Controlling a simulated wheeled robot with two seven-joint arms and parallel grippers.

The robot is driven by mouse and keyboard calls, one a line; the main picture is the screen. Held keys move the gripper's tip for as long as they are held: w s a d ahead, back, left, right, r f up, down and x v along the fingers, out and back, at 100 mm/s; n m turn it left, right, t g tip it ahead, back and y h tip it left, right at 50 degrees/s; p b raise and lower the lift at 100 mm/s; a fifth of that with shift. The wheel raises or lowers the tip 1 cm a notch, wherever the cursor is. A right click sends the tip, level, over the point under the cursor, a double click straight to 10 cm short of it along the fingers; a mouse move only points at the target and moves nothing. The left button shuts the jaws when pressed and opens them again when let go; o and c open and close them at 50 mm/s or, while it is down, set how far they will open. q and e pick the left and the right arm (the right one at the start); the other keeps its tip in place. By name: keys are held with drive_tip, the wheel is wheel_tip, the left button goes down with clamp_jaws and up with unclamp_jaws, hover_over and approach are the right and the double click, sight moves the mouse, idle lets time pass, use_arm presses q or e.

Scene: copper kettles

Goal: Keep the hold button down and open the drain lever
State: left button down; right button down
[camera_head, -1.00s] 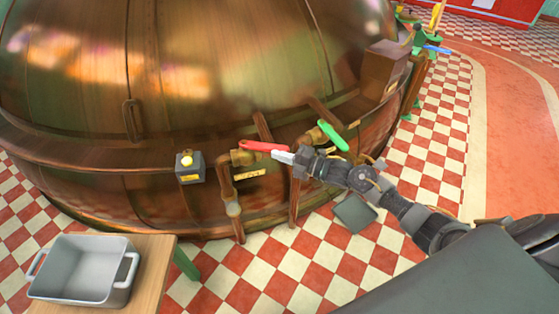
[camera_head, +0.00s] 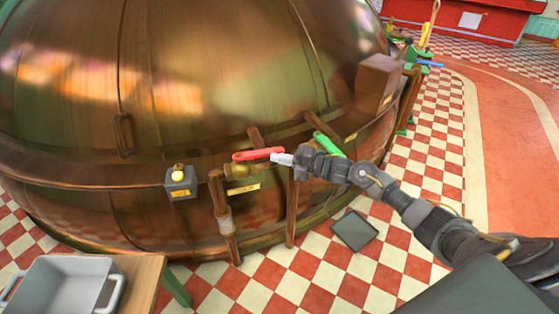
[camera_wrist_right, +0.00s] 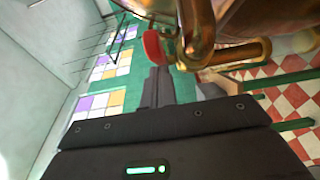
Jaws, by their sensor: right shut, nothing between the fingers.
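A yellow push button (camera_head: 179,171) tops a small grey box on the copper kettle's side; no gripper touches it. To its right, a red lever (camera_head: 256,155) sits on a brass valve above a pipe. A green lever (camera_head: 329,146) is further right, partly behind my right gripper. The labels are too small to read. My right gripper (camera_head: 282,159) is shut and empty, its fingertips at the red lever's right end; contact cannot be told. In the right wrist view, the red lever's end (camera_wrist_right: 153,47) is just beyond the shut fingers (camera_wrist_right: 157,85). My left gripper is out of view.
The big copper kettle (camera_head: 220,75) fills the left and middle. A grey tub (camera_head: 62,270) stands on a wooden table at the lower left. A dark square plate (camera_head: 355,231) lies on the checkered floor. Open floor lies to the right.

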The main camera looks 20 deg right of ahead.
drive_tip(key=shift+r, duration=0.1)
